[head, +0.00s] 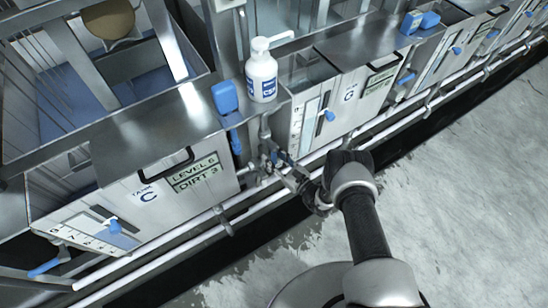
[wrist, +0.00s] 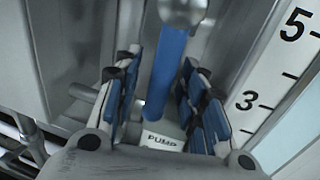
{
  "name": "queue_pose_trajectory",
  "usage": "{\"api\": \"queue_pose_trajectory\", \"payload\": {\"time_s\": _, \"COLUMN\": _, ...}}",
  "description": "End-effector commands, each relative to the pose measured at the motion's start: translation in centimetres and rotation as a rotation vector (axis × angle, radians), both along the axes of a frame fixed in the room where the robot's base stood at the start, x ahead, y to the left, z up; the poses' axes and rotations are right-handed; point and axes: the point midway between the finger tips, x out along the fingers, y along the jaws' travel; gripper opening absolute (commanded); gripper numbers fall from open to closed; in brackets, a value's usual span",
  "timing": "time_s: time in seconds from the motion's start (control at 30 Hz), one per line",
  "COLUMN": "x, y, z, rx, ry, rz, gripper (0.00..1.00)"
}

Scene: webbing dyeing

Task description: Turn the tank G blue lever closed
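A blue lever (wrist: 167,75) stands nearly in line with my gripper in the wrist view, with a round metal end above it. My gripper (wrist: 160,62) is open, its blue-padded fingers on either side of the lever with gaps visible. A white label reading PUMP (wrist: 162,140) is below the lever. In the head view my gripper (head: 292,172) is low among pipes between two tanks. The near tank (head: 130,165) carries a label like C. The letter on the farther tank (head: 375,95) looks like C or G. I cannot tell this lever's tank.
A white pump bottle (head: 262,78) and a blue box (head: 225,97) stand near the tank edges. White pipes (head: 215,222) run along the tank fronts. A numbered scale (wrist: 270,80) is close to the right fingers. The grey floor (head: 460,180) at right is clear.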

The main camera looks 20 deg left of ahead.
Motion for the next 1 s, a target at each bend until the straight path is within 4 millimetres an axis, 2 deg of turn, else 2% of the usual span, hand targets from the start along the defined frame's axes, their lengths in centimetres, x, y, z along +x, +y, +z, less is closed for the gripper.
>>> {"api": "queue_pose_trajectory", "payload": {"time_s": 0.1, "x": 0.00, "y": -0.02, "z": 0.01, "rx": 0.000, "ry": 0.000, "rz": 0.000, "gripper": 0.37}}
{"api": "queue_pose_trajectory", "payload": {"time_s": 0.67, "x": -0.03, "y": -0.05, "z": 0.00, "rx": 0.000, "ry": 0.000, "rz": 0.000, "gripper": 0.00}}
{"api": "queue_pose_trajectory", "payload": {"time_s": 1.0, "x": -0.05, "y": -0.04, "z": -0.01, "rx": 0.000, "ry": 0.000, "rz": 0.001, "gripper": 0.00}}
